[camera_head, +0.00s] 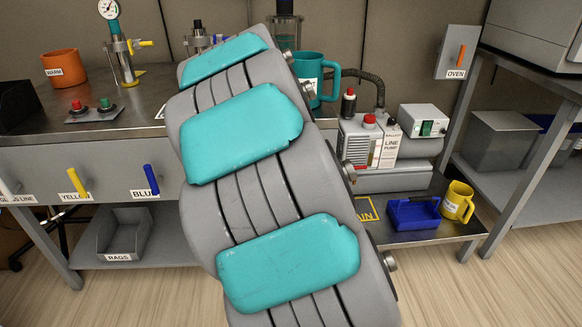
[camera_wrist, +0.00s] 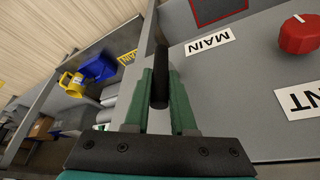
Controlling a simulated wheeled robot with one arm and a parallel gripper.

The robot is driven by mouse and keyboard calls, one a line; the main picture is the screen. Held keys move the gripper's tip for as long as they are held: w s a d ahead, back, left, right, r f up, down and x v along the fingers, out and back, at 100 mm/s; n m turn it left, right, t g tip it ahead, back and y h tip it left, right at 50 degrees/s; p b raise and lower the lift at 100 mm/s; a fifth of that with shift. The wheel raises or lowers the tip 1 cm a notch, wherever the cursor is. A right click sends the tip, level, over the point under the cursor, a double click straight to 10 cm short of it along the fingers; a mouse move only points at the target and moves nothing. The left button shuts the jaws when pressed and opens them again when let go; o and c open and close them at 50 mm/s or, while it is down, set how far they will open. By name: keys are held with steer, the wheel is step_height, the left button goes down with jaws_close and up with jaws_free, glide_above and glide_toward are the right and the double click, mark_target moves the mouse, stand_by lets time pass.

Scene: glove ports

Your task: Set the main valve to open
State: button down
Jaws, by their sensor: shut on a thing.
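In the wrist view, a black lever handle (camera_wrist: 159,90) stands between the green fingers of my gripper (camera_wrist: 161,72). The fingers are shut on it, one on each side. A white label reading MAIN (camera_wrist: 209,42) is on the grey surface just right of the handle. The handle's base and the valve body are hidden, so I cannot tell its setting. In the head view my arm fills the middle, and my gripper and this handle are hidden behind it.
A red knob (camera_wrist: 300,35) and a partly cut-off label ending in NT (camera_wrist: 304,100) are right of the handle. In the head view, a teal mug (camera_head: 309,75) and a line pump (camera_head: 366,142) stand close to my arm. A blue tray (camera_head: 413,213) and yellow mug (camera_head: 458,201) are lower right.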

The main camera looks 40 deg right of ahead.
steer(key=shift+f, duration=0.1)
stand_by(0.3)
steer(key=c, duration=0.8)
jaws_free()
steer(key=shift+a, duration=0.1)
steer(key=shift+o, duration=0.2)
steer(key=v, duration=0.8)
